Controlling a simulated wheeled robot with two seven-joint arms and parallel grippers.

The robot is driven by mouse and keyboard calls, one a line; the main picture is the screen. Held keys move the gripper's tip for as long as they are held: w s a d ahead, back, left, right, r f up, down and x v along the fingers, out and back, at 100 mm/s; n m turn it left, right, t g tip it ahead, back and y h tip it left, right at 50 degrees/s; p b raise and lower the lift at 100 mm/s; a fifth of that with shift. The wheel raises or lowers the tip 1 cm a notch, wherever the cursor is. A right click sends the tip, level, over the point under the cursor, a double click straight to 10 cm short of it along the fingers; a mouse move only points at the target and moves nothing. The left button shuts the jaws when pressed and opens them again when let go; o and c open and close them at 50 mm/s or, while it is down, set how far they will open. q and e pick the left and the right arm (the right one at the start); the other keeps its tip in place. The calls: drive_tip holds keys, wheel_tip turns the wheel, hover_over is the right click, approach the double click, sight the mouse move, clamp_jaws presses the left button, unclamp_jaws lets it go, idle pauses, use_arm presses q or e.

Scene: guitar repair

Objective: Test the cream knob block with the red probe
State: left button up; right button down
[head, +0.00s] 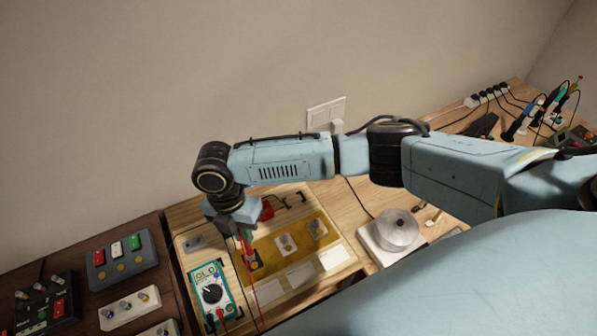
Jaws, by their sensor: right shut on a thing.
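My right gripper (240,222) points down over the wooden board, shut on the red probe (246,244), which hangs below it with a red lead. The probe's lower end is near a dark block with a knob (254,262); I cannot tell whether they touch. Two pale knob blocks stand to the right on the yellow mat, one near the middle (285,244) and one farther right (317,229); I cannot tell for sure which is the cream one. The teal multimeter (211,292) lies at the board's front left. My left gripper is out of view.
White cards (300,275) lie in front of the mat. A grey switch box (121,262), a pale knob panel (130,308) and a black box (45,308) sit on the dark table at left. A round metal pot (397,232) stands right. My right arm spans the middle.

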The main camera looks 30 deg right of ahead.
drive_tip(key=d, duration=1.9)
drive_tip(key=shift+d+f, duration=0.15)
drive_tip(key=shift+f, duration=1.05)
drive_tip(key=shift+d+f, duration=0.1)
drive_tip(key=shift+f, duration=1.1)
drive_tip(key=shift+f, duration=0.65)
idle(1.2)
wheel_tip(320, 180, up, 6)
idle(0.7)
idle(0.5)
